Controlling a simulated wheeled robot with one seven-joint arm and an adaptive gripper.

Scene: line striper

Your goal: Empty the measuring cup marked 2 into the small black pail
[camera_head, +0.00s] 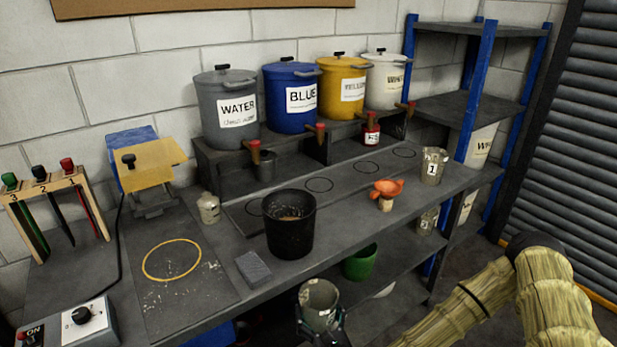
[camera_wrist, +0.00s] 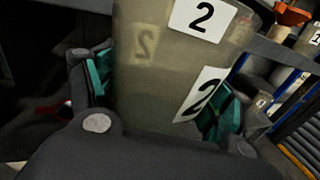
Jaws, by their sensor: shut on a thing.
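My gripper (camera_head: 320,328) is shut on the measuring cup marked 2 (camera_head: 318,295), low in front of the bench edge in the head view. In the wrist view the cup (camera_wrist: 165,70) is a murky, translucent cup with white labels reading 2, between the green finger pads of my gripper (camera_wrist: 155,95). It looks roughly upright; how full it is I cannot tell. The small black pail (camera_head: 290,238) stands on the bench top, above and left of the cup in the head view, apart from it. Something pale shows inside the pail.
A grey block (camera_head: 252,268) lies left of the pail. An orange funnel-like piece (camera_head: 386,193) and a cup marked 1 (camera_head: 433,165) stand to the right. A green pail (camera_head: 360,262) sits on the lower shelf. Labelled buckets with taps line the back.

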